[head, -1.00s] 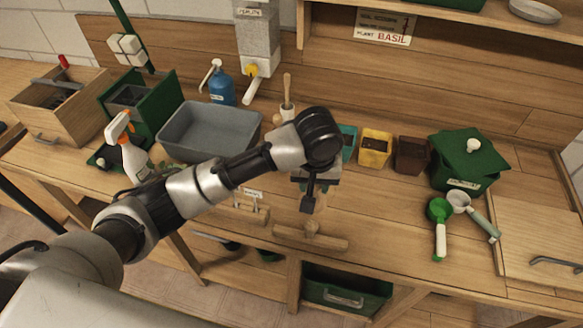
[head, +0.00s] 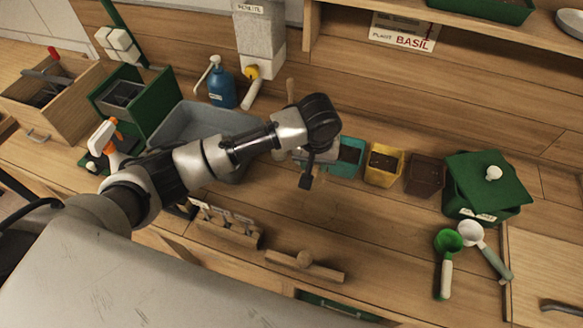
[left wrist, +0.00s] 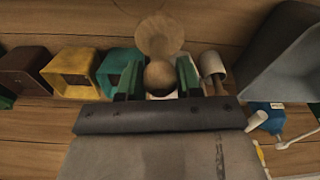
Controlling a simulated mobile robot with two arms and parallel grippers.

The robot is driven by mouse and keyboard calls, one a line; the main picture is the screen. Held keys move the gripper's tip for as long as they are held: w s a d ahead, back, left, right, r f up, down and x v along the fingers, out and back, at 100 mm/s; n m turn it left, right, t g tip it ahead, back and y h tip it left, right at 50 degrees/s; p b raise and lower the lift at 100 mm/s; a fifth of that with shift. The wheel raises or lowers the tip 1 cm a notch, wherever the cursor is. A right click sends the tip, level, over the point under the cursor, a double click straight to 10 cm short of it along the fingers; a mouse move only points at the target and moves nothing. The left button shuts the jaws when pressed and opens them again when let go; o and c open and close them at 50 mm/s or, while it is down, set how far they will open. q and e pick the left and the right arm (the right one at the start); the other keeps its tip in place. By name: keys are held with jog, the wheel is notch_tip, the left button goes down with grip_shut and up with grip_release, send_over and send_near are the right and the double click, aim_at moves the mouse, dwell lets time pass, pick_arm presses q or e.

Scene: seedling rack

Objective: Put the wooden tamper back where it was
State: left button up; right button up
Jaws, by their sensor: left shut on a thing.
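My left gripper (head: 307,172) is over the middle of the bench in the head view, in front of the teal pot. In the left wrist view its two green fingers (left wrist: 159,82) are shut on the wooden tamper (left wrist: 160,40), which has a round knob and a pale round disc. The knob sits between the fingers and the disc shows beyond them. In the head view my arm and gripper mostly hide the tamper. I cannot tell whether it touches the bench. My right gripper is not in view.
A teal pot (head: 345,158), yellow pot (head: 383,165) and brown pot (head: 424,174) stand right of the gripper. A grey tub (head: 182,127) is at left. A wooden bar with a knob (head: 305,264) and a tool rack (head: 224,231) lie near the front edge.

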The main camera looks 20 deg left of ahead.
pick_arm(q)
jog(key=a+f, duration=0.2)
jog(key=a+f+p, duration=0.1)
jog(key=a+f, duration=0.1)
jog(key=a+f+p, duration=0.1)
jog(key=a+f, duration=0.1)
jog(key=f, duration=0.1)
jog(key=shift+w+f, duration=0.1)
jog(key=shift+w, duration=0.3)
jog(key=shift+f, duration=0.25)
jog(key=shift+w, duration=0.1)
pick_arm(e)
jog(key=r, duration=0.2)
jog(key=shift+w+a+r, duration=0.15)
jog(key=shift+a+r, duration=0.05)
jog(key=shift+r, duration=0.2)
pick_arm(q)
jog(key=shift+f, duration=0.2)
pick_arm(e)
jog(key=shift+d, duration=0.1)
pick_arm(q)
jog(key=o, duration=0.8)
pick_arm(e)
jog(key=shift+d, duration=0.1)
